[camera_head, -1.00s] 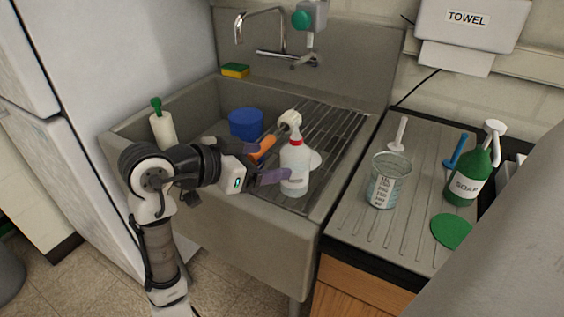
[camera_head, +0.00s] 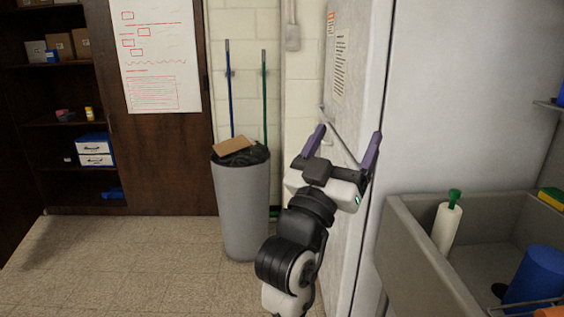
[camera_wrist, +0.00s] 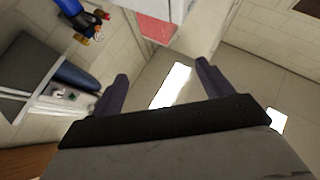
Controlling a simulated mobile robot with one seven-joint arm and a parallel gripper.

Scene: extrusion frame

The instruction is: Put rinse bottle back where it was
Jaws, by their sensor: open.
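The rinse bottle is in neither current view. In the earlier head view it is a white bottle with a red collar, upright at the sink's rack beside my gripper. My gripper (camera_head: 346,142) is raised in front of the pale fridge-like cabinet, its two purple fingers wide apart with nothing between them. In the wrist view my open gripper (camera_wrist: 162,74) also shows empty.
A white bottle with a green top (camera_head: 446,225) and a blue tub (camera_head: 537,276) are in the sink. A yellow-green sponge (camera_head: 552,197) lies on its ledge. A grey bin (camera_head: 243,205) stands left of my arm. Floor (camera_head: 130,265) is clear at left.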

